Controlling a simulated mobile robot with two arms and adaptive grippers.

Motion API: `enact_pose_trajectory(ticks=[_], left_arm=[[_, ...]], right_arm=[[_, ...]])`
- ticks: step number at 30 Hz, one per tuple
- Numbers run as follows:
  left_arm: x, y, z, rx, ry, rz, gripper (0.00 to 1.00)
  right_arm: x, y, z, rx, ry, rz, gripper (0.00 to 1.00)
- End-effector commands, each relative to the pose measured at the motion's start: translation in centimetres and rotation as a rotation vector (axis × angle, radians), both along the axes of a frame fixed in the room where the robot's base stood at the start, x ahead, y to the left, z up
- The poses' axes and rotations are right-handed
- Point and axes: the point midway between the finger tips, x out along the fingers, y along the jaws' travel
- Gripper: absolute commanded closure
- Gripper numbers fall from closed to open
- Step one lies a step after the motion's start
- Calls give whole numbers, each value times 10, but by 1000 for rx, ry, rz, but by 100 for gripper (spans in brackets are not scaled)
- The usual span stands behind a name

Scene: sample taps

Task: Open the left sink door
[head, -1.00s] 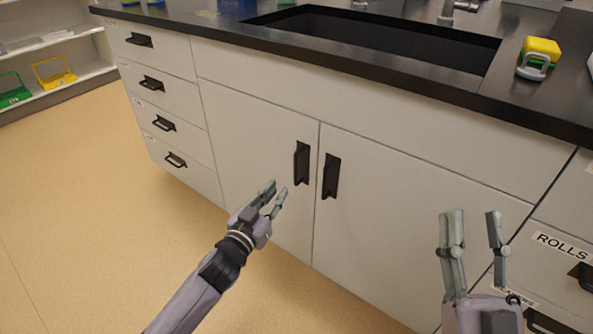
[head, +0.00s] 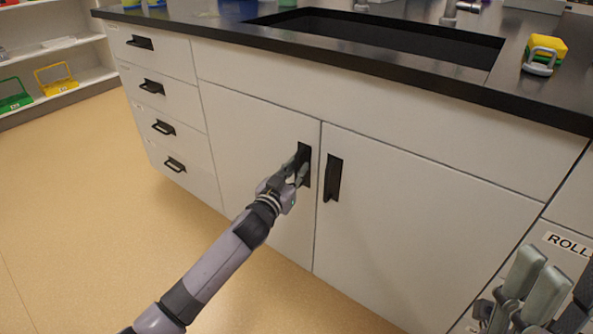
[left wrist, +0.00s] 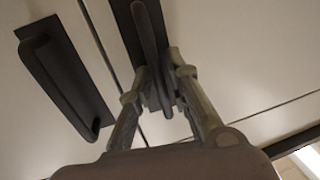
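The left sink door (head: 250,130) is a pale panel, closed, with a black upright handle (head: 306,152) near its right edge. My left gripper (head: 299,168) is at this handle. In the left wrist view, the handle (left wrist: 148,30) runs between the two fingers of the left gripper (left wrist: 162,85), one finger on each side. Whether the fingers press on it is not clear. The right sink door (head: 420,215) is closed too, with its own black handle (head: 333,178). My right gripper (head: 560,290) is at the lower right, fingers apart, empty, partly cut off.
A black countertop (head: 400,75) with a sink (head: 380,35) overhangs the doors. A yellow and green item with a grey loop (head: 543,55) stands on it. Drawers (head: 165,100) are at left, with a drawer labelled ROLLS at right. The floor (head: 90,220) in front is clear.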

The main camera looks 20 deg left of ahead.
Motion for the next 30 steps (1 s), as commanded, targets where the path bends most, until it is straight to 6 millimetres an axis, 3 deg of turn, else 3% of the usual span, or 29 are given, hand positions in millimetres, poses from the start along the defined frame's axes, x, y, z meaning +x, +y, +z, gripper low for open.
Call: enact_pose_trajectory(ticks=[5,14,30], left_arm=[[0,0,0,0,0,0,83],[0,0,0,0,0,0,100],[0,0,0,0,0,0,100]], right_arm=[[0,0,0,0,0,0,60],[0,0,0,0,1,0,60],[0,0,0,-1,2,0,60]])
